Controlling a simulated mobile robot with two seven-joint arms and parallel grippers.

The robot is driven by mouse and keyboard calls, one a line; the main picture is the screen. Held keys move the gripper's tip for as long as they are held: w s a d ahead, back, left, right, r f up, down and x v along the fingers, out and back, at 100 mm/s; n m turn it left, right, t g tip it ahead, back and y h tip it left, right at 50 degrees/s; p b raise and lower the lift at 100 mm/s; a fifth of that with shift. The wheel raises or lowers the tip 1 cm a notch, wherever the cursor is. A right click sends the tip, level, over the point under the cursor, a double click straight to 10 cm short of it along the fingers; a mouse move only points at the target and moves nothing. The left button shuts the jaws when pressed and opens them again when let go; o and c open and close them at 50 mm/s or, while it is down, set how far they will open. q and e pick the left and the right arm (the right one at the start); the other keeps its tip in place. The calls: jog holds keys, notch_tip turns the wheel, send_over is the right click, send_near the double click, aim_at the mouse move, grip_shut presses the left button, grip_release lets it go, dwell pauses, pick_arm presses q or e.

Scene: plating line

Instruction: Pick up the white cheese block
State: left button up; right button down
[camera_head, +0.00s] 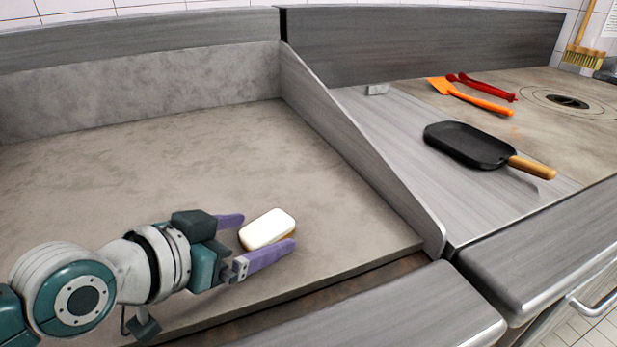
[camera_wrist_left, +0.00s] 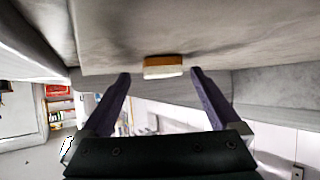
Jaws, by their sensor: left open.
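The white cheese block (camera_head: 268,228) lies on the grey stone-like counter, with a white top and a tan lower side. My left gripper (camera_head: 263,237) is open, with its purple fingers pointing at the block and one finger on either side of its near end. In the left wrist view the block (camera_wrist_left: 163,67) appears just beyond and between the two fingertips (camera_wrist_left: 160,74). The fingers are not closed on it. My right gripper is not in either view.
A slanted grey divider (camera_head: 365,150) stands right of the block. Beyond it are a black pan (camera_head: 468,145) with a wooden handle, an orange spatula (camera_head: 470,97) and a red utensil (camera_head: 488,88). The counter (camera_head: 180,150) behind the block is clear.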

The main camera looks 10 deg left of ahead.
pick_arm(q)
jog(key=shift+w+d+f, duration=0.1)
jog(key=shift+w+f, duration=0.25)
jog(key=shift+w, duration=0.15)
grip_shut()
dwell(0.4)
jog(key=shift+r, duration=0.15)
notch_tip(320, 180, up, 8)
jog(key=p, duration=0.3)
jog(key=shift+r+p, duration=0.25)
jog(key=shift+p, duration=0.05)
notch_tip(320, 180, up, 10)
jog(key=p, duration=0.2)
send_over(257, 236)
jog(key=shift+r, duration=0.65)
